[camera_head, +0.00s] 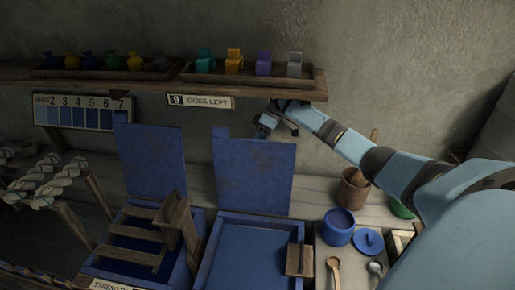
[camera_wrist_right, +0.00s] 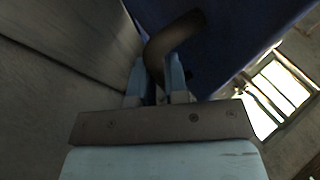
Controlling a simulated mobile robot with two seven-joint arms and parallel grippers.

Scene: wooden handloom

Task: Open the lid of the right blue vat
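The right blue vat (camera_head: 208,262) is in the middle of the head view, with blue inside its square rim. Its flat blue lid (camera_head: 255,178) stands nearly upright at the vat's back edge, so the vat is open. My right arm reaches in from the right, and my right gripper (camera_head: 268,122) is at the lid's top edge, partly hidden. In the right wrist view, the gripper's two fingers (camera_wrist_right: 155,82) close around a dark curved handle (camera_wrist_right: 180,30) beside the blue lid surface. My left gripper is in neither view.
The left blue vat (camera_head: 112,262) also has a raised lid (camera_head: 152,160) and a wooden step rack inside. A shelf (camera_head: 150,80) with small coloured jars hangs above my gripper. A blue pot (camera_head: 337,236), its small lid (camera_head: 369,241) and spoons lie right of the vats.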

